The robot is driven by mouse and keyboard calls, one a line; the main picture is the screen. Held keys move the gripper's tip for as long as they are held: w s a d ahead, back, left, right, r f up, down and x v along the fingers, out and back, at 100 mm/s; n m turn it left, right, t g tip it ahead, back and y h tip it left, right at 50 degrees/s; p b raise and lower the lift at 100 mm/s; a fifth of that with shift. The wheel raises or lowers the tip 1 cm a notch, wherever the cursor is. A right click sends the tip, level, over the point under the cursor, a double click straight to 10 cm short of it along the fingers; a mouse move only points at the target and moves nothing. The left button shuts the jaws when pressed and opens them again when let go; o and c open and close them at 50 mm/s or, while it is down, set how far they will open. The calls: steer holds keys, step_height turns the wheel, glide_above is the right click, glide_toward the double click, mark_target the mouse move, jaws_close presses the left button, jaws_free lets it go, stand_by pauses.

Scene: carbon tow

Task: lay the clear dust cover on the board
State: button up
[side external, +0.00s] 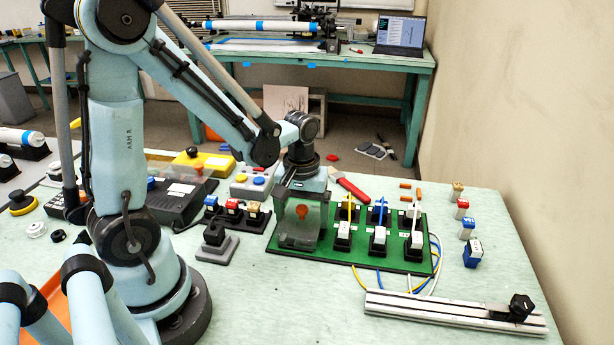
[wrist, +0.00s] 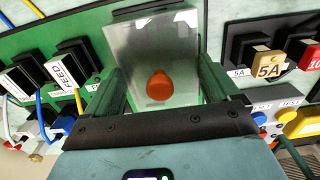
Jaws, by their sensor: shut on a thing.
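The clear dust cover (side external: 299,232) is a see-through box over the left end of the green board (side external: 327,250). An orange rounded knob or part (side external: 302,211) shows in or through it. My gripper (side external: 302,203) points down and is shut on the cover. In the wrist view the cover (wrist: 150,42) lies between the two fingers (wrist: 160,88), with the orange part (wrist: 159,85) in the middle. I cannot tell whether the cover's lower edge touches the board.
Black sockets with white plugs (side external: 378,236) and cables fill the board right of the cover. A small holder with red, blue and tan blocks (side external: 233,209) stands to the left. A metal rail (side external: 440,309) lies in front. Several coloured blocks (side external: 468,228) stand at the right.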

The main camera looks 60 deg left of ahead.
mark_target(302, 208)
steer(key=shift+f, duration=0.2)
steer(key=o, duration=0.8)
step_height(302, 208, up, 12)
steer(key=d+m+t, duration=0.1)
steer(key=m+t, duration=0.1)
steer(key=m, duration=0.1)
steer(key=s+d+m+t, duration=0.1)
steer(key=d+m+t, duration=0.1)
steer(key=m, duration=0.1)
steer(key=d+m+t, duration=0.2)
steer(key=m+t, duration=0.1)
steer(key=shift+s+d+r, duration=0.1)
steer(key=shift+s, duration=0.2)
stand_by(0.4)
